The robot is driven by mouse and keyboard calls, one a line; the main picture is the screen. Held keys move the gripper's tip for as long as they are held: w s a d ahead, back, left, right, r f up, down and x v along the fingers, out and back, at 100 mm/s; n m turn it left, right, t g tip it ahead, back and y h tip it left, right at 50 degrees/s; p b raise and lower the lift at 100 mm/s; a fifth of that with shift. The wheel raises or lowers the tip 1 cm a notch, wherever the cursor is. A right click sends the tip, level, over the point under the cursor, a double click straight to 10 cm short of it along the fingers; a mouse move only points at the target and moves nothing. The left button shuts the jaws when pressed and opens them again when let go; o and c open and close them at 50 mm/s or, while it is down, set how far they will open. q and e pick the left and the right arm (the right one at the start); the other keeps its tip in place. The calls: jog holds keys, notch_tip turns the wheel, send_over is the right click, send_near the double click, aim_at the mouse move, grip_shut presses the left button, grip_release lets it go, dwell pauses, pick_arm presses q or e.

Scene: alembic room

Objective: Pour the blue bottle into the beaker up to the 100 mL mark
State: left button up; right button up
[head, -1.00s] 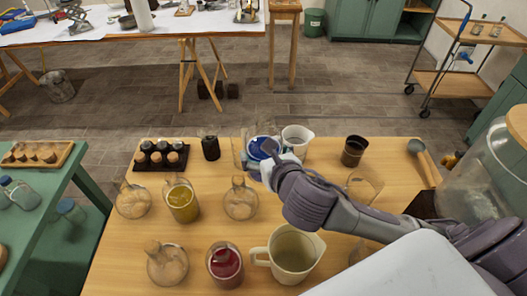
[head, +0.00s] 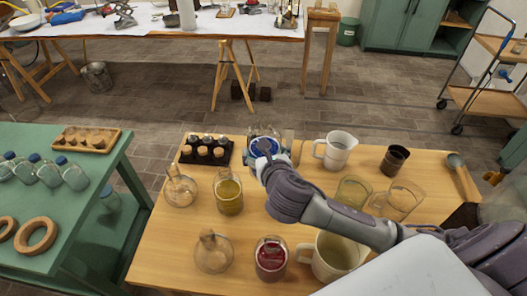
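My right gripper (head: 272,158) reaches in from the right over the far part of the wooden table. It appears shut around the blue bottle (head: 264,146), seen from above as a blue disc within clear glass. The fingers are partly hidden, and I cannot tell if the bottle touches the table. Two clear glass beakers stand right of the gripper, one behind my forearm (head: 354,190) and one further right (head: 403,199). Their marks cannot be read, and I cannot tell which is the task's beaker. My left gripper is not in view.
A rack of small corked bottles (head: 206,150), a yellow-filled vessel (head: 228,193), a red-filled vessel (head: 270,260) and round flasks (head: 212,252) stand left and in front. A white jug (head: 336,148), a brown cup (head: 394,160) and a large beige jug (head: 338,258) are nearby.

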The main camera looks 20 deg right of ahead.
jog(key=shift+w+d+f+m+g+h+p, duration=0.45)
jog(key=shift+w+d+f+m+h+p, duration=0.4)
jog(key=shift+w+f, duration=1.15)
jog(key=shift+w+d+f+m+g+h+p, duration=0.4)
jog(key=shift+w+d+f+m+h+p, duration=0.8)
jog(key=shift+f, duration=1.4)
jog(key=shift+w+d+f+m+g+h+p, duration=0.45)
jog(key=shift+w+f+m+h+p, duration=0.15)
jog(key=shift+w+f, duration=1.55)
jog(key=shift+s+a+f+m+g+y+p, duration=0.1)
jog(key=shift+s+a+m+g+y+p, duration=0.15)
jog(key=shift+a+m+g+y+p, duration=0.2)
jog(key=shift+s+a+m+g+y+p, duration=0.1)
jog(key=shift+a+m+g+y+p, duration=0.25)
jog(key=shift+y+p, duration=0.5)
jog(key=shift+a+m+y, duration=0.25)
jog(key=shift+a+y, duration=0.1)
jog(key=shift+y, duration=0.3)
notch_tip(320, 180, up, 4)
jog(key=m+y, duration=0.1)
jog(key=y, duration=0.2)
jog(key=m+g+y, duration=0.1)
jog(key=m+y, duration=0.1)
jog(key=y, duration=0.2)
jog(key=shift+f, duration=0.15)
